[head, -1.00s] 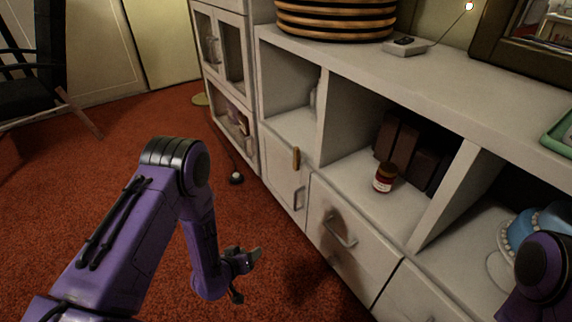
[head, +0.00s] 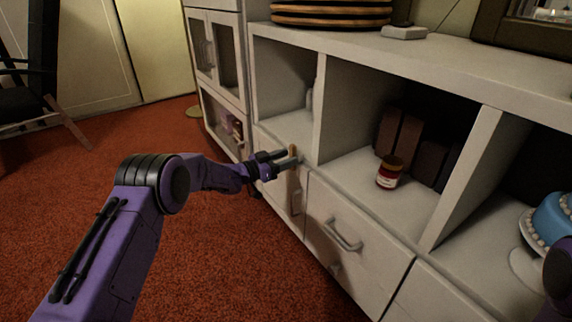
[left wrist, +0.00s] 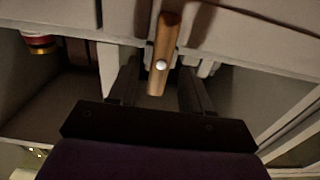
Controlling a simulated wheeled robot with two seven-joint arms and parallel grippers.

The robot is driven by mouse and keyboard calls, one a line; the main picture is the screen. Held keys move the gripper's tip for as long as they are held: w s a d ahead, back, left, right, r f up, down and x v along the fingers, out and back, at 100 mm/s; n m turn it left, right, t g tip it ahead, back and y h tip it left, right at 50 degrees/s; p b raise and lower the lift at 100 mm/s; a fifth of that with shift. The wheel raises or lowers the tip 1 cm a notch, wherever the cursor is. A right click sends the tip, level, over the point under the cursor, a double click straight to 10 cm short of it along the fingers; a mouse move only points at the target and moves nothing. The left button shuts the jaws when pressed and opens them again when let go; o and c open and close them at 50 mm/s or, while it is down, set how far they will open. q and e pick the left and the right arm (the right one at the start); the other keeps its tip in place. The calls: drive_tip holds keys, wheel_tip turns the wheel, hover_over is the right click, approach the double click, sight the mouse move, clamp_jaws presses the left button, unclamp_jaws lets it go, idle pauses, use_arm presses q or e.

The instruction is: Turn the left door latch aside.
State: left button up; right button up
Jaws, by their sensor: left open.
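The left door latch is a small upright wooden bar (head: 292,149) at the top edge of the left cabinet door (head: 275,191). In the left wrist view the latch (left wrist: 167,38) hangs down from the top with a pale round screw head on it. My left gripper (head: 284,158) is at the latch, open. In the left wrist view its dark fingers (left wrist: 160,88) stand one on each side of the latch's end, with gaps showing; I cannot tell whether either finger touches it. The gripper partly hides the latch in the head view. My right gripper is out of view.
A grey handle (head: 342,235) sticks out from the drawer to the right. A red-labelled jar (head: 389,172) stands in the middle shelf opening. A blue cake (head: 553,214) is at the far right. Red carpet (head: 230,270) is free in front.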

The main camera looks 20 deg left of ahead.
use_arm(q)
drive_tip(key=shift+w+d, duration=0.15)
clamp_jaws()
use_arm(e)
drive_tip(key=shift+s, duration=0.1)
use_arm(q)
drive_tip(key=shift+m, duration=0.3)
drive_tip(key=shift+s+d+f+m+b, duration=0.1)
drive_tip(key=shift+f+m, duration=0.1)
drive_tip(key=shift+m, duration=2.7)
drive_tip(key=shift+s+d+f+m+b, duration=0.15)
drive_tip(key=shift+f+m, duration=0.05)
drive_tip(key=shift+m, duration=2.7)
drive_tip(key=shift+s+d+f+m+b, duration=0.1)
drive_tip(key=shift+f+m, duration=0.1)
drive_tip(key=shift+m, duration=2.7)
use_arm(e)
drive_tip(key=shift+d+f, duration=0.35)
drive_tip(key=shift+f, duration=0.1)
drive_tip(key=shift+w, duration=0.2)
use_arm(q)
unclamp_jaws()
